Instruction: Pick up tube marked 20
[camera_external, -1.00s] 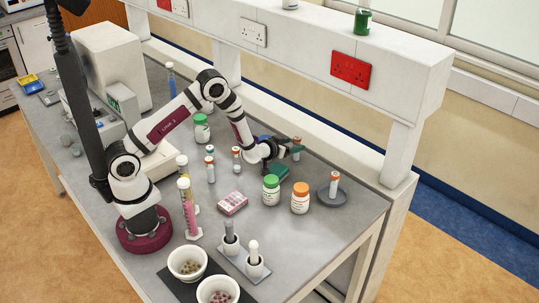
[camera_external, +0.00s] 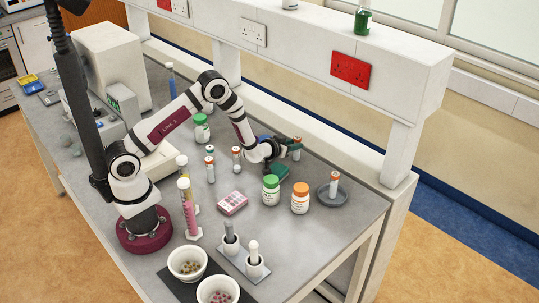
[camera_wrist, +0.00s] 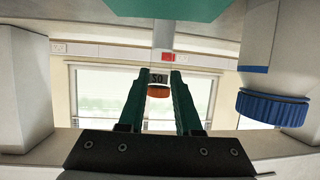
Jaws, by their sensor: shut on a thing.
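My gripper (camera_external: 291,148) is shut on a small white tube with an orange cap (camera_external: 297,152), held upright above the far side of the bench. In the wrist view the picture looks upside down: the green fingers (camera_wrist: 158,84) close on the tube (camera_wrist: 162,50), with its orange cap (camera_wrist: 158,91) at the bottom. Dark digits on the tube look like "50", but the flipped view leaves the reading uncertain. Another orange-capped tube (camera_external: 334,182) stands in a round grey dish (camera_external: 332,198) to the right.
A green block (camera_external: 281,171) lies below my gripper. Green-capped (camera_external: 271,190) and orange-capped (camera_external: 300,198) bottles stand in front. A blue-capped bottle (camera_wrist: 275,95) is close at the right in the wrist view. Smaller tubes (camera_external: 210,170) stand left. The shelf (camera_external: 300,65) rises behind.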

